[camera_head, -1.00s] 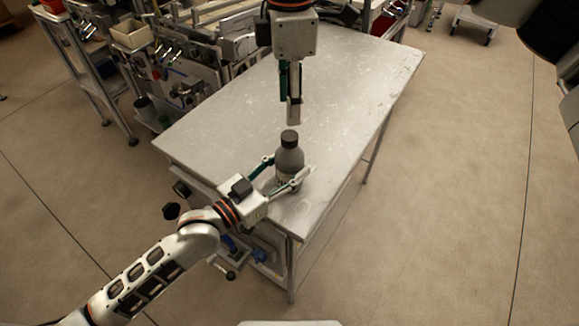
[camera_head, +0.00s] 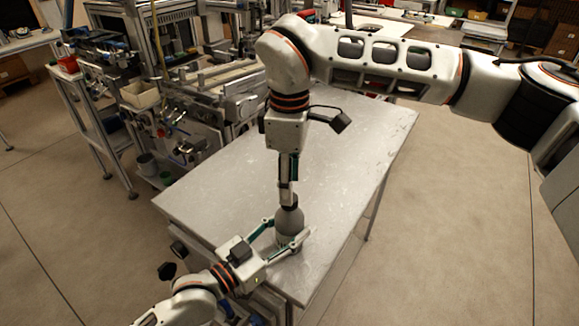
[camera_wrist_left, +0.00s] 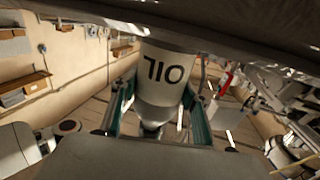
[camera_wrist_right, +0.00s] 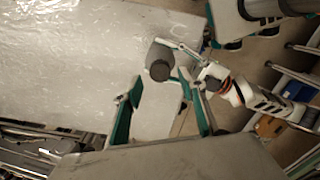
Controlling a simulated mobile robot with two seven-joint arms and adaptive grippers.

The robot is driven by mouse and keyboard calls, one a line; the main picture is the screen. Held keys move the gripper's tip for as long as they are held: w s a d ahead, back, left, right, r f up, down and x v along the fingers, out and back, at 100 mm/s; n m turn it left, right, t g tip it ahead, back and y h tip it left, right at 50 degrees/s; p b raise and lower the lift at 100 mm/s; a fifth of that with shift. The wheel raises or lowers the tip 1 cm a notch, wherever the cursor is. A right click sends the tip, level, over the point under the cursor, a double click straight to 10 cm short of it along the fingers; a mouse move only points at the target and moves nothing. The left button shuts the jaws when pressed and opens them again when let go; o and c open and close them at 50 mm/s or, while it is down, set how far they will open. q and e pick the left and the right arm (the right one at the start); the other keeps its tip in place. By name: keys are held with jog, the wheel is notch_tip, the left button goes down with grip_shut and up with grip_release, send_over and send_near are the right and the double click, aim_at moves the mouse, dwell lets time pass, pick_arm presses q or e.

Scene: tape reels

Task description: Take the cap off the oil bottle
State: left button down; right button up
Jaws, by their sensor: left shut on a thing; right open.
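The oil bottle (camera_head: 290,222) is grey and stands upright at the table's near end. My left gripper (camera_head: 287,233) is shut around its body from the side. In the left wrist view the bottle (camera_wrist_left: 166,72) appears upside down, its OIL label showing between the two fingers. The dark cap (camera_wrist_right: 160,70) is on the bottle's top in the right wrist view. My right gripper (camera_head: 288,192) points down right above the bottle. It is open, its fingertips at about cap height in the head view, where they partly hide the cap. Contact with the cap cannot be told.
The grey metal table (camera_head: 215,185) is otherwise bare. Its near edge lies close under the left gripper. Machinery with a cream bin (camera_head: 139,94) stands along the left and back. Open floor lies to the right.

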jog(key=shift+f, duration=1.75)
